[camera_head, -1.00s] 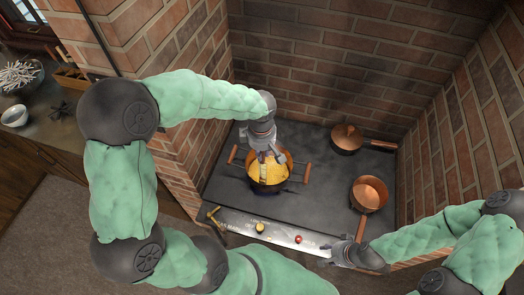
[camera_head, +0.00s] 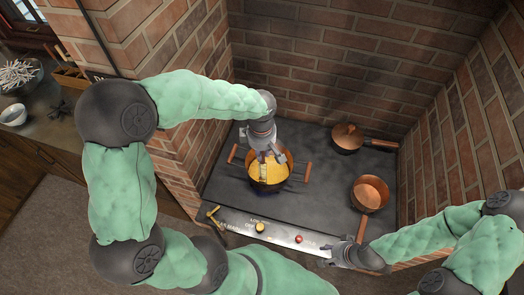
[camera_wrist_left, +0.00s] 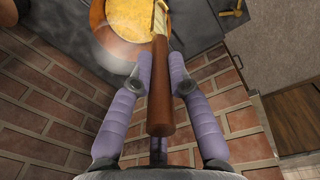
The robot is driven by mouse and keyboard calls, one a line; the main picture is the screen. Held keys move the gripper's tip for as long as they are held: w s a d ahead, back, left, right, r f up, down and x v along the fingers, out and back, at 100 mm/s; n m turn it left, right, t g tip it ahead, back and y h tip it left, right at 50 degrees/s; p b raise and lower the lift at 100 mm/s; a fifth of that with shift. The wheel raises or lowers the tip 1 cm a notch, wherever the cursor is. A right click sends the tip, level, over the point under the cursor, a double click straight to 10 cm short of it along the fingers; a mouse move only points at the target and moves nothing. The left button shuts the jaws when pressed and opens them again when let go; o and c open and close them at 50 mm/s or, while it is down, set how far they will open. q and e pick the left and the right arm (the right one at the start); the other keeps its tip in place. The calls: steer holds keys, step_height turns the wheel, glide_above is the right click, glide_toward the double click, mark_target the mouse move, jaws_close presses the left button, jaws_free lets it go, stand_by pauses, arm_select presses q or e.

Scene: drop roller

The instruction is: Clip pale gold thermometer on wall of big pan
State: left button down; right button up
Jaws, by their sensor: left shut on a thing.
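The big copper pan (camera_head: 270,188), with two wooden side handles, stands on the dark stove and holds yellow contents. It also shows at the top of the left wrist view (camera_wrist_left: 100,35). My left gripper (camera_head: 268,154) is over the pan's back part. In the left wrist view its fingers (camera_wrist_left: 160,88) are shut on a brown wooden handle (camera_wrist_left: 158,105). A pale gold strip, seemingly the thermometer (camera_wrist_left: 161,18), runs on from that handle over the pan. Whether it touches the wall cannot be told. My right gripper (camera_head: 328,258) is at the stove's front edge; its jaw opening is unclear.
Two smaller copper pans stand on the stove, one at the back right (camera_head: 346,137) and one at the right (camera_head: 370,192). A yellow knob (camera_head: 260,227) and a red knob (camera_head: 299,239) are on the front panel. Brick walls close in the back and sides.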

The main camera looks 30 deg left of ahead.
arm_select(q)
steer(key=shift+s+f+b, duration=0.15)
steer(key=shift+f+b, duration=0.7)
steer(key=shift+b, duration=0.2)
steer(key=shift+s+f+b, duration=0.1)
steer(key=shift+f+b, duration=0.75)
steer(key=shift+b, duration=0.2)
stand_by(2.3)
steer(key=c, duration=1.1)
jaws_free()
steer(key=shift+r, duration=0.1)
steer(key=r, duration=1.2)
steer(key=shift+s+d, duration=0.15)
steer(key=shift+s, duration=0.15)
steer(key=shift+f, duration=0.1)
